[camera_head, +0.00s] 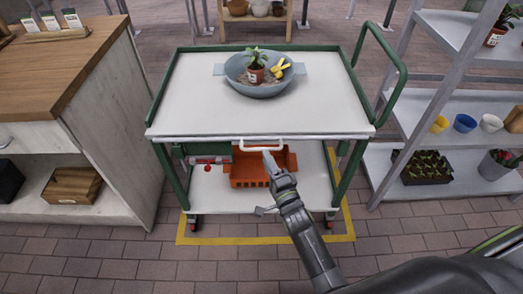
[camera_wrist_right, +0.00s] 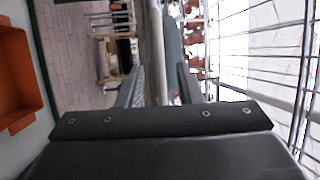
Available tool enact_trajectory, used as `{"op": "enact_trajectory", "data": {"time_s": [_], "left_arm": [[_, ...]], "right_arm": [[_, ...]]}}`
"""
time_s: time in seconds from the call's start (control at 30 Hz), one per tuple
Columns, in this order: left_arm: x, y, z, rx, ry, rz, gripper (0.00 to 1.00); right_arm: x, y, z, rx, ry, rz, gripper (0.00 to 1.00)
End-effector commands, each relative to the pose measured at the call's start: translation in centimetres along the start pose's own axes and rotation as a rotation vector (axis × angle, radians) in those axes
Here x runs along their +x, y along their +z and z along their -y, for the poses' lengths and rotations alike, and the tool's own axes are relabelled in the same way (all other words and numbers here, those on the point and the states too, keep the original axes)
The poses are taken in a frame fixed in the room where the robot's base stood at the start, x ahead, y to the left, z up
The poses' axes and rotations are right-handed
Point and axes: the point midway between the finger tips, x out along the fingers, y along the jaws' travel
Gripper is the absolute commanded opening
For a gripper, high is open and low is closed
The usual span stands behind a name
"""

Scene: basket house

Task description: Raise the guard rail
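A cart with a white top (camera_head: 190,110) and green frame stands in the middle of the head view. A white bar handle (camera_head: 245,149) shows at its near edge, below the top; I cannot tell clearly whether it belongs to the guard rail. My right gripper (camera_head: 268,157) is just below and in front of this handle, its tip overlapping it in the picture. In the right wrist view the two fingers of my right gripper (camera_wrist_right: 160,85) are apart, with a pale bar (camera_wrist_right: 152,45) showing between them; contact is unclear. My left gripper is out of view.
A blue-grey bowl (camera_head: 263,93) with a potted plant and yellow tool stands on the cart top. An orange crate (camera_head: 243,180) sits on the lower shelf. A wooden-topped cabinet (camera_head: 65,65) is at left. A metal shelf (camera_head: 465,103) with pots is at right.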

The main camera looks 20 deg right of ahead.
Motion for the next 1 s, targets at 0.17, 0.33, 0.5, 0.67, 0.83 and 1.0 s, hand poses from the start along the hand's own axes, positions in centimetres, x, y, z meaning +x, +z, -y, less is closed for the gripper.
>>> {"op": "enact_trajectory", "data": {"time_s": [0.17, 0.33, 0.5, 0.67, 0.83, 1.0], "left_arm": [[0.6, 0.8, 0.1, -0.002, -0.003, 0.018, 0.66], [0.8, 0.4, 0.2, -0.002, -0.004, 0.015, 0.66], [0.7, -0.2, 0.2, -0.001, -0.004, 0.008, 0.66], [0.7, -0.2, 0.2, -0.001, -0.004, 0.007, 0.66], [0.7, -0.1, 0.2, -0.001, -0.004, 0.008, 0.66], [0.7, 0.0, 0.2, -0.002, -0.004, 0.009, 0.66]], "right_arm": [[3.1, 0.0, -0.2, 0.0, -0.002, 0.001, 0.32], [4.6, 0.0, -0.1, -0.001, 0.0, 0.0, 0.32], [5.1, 0.0, -0.1, -0.001, 0.001, 0.0, 0.32], [5.1, 0.0, -0.1, -0.001, 0.001, 0.0, 0.32], [5.1, 0.0, -0.1, 0.0, 0.001, 0.0, 0.17], [5.0, 0.0, -0.1, 0.0, 0.001, 0.0, 0.0]]}}
